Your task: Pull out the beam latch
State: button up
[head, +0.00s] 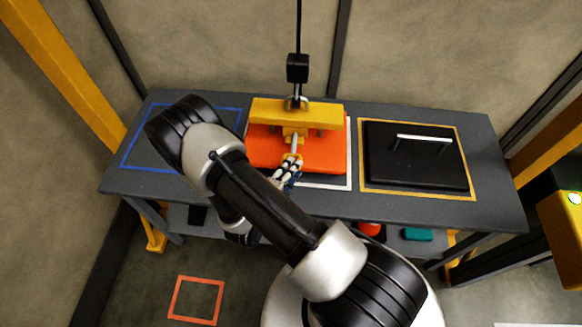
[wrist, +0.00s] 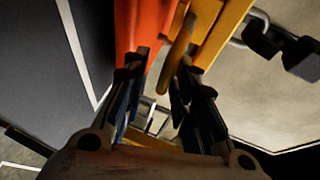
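The yellow beam (head: 325,113) lies across the back of an orange part (head: 325,158) on the grey table. The beam latch (head: 294,138), a yellow piece with a pale rod, sticks out from the beam's front middle. In the wrist view a rounded yellow piece (wrist: 179,55), seemingly the latch handle, shows at my fingertips. My gripper (head: 291,162) is in front of the latch, over the orange part. In the wrist view my gripper (wrist: 162,70) has its two fingers apart, with a gap between them. Whether a finger touches the handle I cannot tell.
A hook block (head: 297,68) hangs on a cable and its hook meets the beam's top. A black lidded box (head: 415,165) with a pale handle stands right. The blue-outlined area (head: 150,138) at left looks clear. A red object (head: 370,229) and teal object (head: 417,234) are below.

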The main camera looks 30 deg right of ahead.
jog(key=shift+r, duration=0.1)
jog(key=v, duration=1.2)
dwell(0.4)
